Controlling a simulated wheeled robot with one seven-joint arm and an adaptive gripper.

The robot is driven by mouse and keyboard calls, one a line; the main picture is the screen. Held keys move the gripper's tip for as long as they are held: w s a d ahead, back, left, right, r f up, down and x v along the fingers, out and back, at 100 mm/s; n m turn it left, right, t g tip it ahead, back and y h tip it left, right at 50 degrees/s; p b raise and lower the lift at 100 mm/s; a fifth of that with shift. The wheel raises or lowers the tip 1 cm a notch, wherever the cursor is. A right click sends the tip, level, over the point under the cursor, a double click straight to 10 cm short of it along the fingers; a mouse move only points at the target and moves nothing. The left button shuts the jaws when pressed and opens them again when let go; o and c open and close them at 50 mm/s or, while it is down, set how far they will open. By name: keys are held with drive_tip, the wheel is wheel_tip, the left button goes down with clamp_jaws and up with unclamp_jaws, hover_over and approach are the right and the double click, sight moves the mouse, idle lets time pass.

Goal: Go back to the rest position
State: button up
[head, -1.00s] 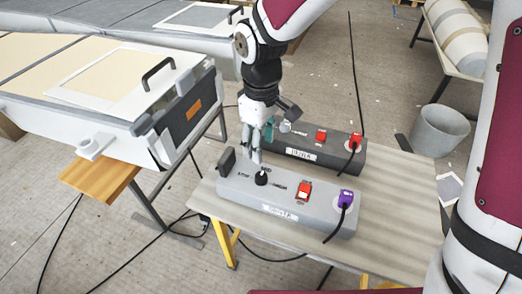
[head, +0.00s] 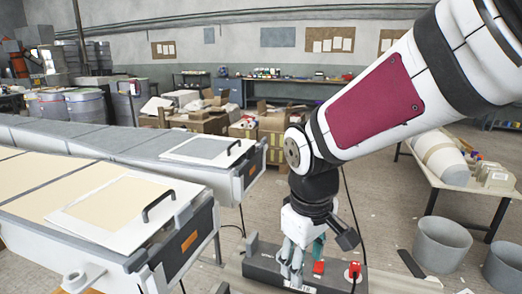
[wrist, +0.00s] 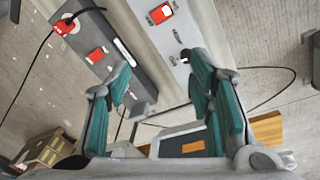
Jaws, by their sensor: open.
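My gripper (head: 302,258) points down in the head view, in front of the dark grey control box (head: 262,268). In the wrist view its two teal-padded fingers (wrist: 160,95) stand wide apart with nothing between them. The dark grey box (wrist: 98,48) with red switches lies behind the left finger in the wrist view. A light grey box (wrist: 170,35) with a red switch lies beyond the fingers, partly hidden by the right one. In the head view the light grey box is almost wholly below the frame.
Two long moulds with framed lids (head: 115,215) and black handles fill the left. Grey bins (head: 440,245) stand on the floor at the right, below a table (head: 470,180) with a wrapped roll. Cardboard boxes (head: 200,118) stand behind. Black cables hang near the control boxes.

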drive_tip(key=s+d+r+m+t+p, duration=0.1)
drive_tip(key=s+d+r+m, duration=0.3)
drive_tip(key=s, duration=0.5)
drive_tip(key=s+d+r+m+t+p, duration=0.1)
drive_tip(key=s+d+r+m+p, duration=0.2)
drive_tip(key=s+d+r, duration=0.4)
drive_tip(key=shift+s+m+t, duration=0.3)
drive_tip(key=shift+s+m, duration=0.1)
drive_tip(key=shift+s, duration=0.65)
